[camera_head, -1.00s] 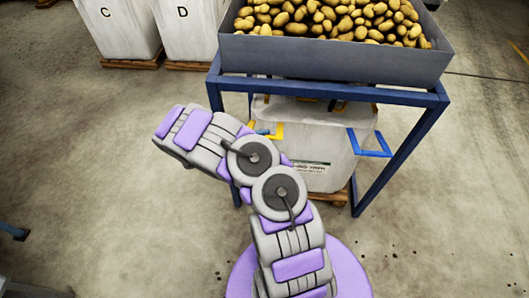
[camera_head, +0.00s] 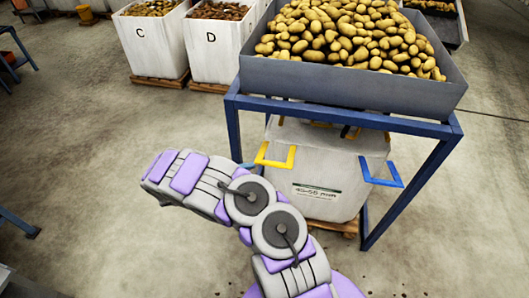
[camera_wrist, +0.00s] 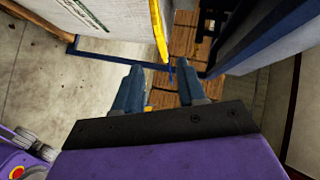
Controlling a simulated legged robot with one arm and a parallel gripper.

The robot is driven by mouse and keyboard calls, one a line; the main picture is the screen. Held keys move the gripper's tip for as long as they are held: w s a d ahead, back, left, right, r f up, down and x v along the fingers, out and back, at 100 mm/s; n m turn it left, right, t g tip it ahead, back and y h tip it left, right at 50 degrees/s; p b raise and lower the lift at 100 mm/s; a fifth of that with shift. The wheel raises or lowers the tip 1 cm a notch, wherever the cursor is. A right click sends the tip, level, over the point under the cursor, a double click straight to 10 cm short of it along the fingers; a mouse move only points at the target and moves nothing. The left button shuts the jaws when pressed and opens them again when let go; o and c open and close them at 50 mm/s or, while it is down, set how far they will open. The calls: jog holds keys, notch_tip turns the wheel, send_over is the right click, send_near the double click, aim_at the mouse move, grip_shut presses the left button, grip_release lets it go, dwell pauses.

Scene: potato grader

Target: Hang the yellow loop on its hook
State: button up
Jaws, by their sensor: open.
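The yellow loop (camera_head: 274,163) sticks out from the upper left corner of a white big bag (camera_head: 318,187) under the blue frame. In the wrist view a yellow strip (camera_wrist: 159,32) runs along the bag's edge and ends just beyond the fingertips; it looks like the loop seen edge-on. My gripper (camera_wrist: 160,76) is open, its two dark blue fingers apart. Nothing clearly sits between them, and I cannot tell whether they touch the strip. I cannot make out the hook for the yellow loop.
The blue steel frame (camera_head: 417,190) carries a grey hopper (camera_head: 350,85) of potatoes above the bag. A blue loop (camera_head: 381,177) is at the bag's right corner. The bag stands on a wooden pallet (camera_head: 335,226). White boxes C (camera_head: 150,45) and D (camera_head: 215,50) stand behind.

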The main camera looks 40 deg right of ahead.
jog(key=s+p+v, duration=0.1)
jog(key=v, duration=0.5)
jog(key=s+d+r+m+g+y, duration=0.2)
jog(key=s+r+m, duration=0.4)
jog(key=r+m, duration=0.3)
jog(key=s+d+r+m+g+y, duration=0.2)
jog(key=s+r+m, duration=0.4)
jog(key=r+m, duration=0.4)
jog(key=shift+s+r+g+y, duration=0.35)
jog(key=shift+r+y, duration=0.15)
jog(key=shift+r, duration=0.5)
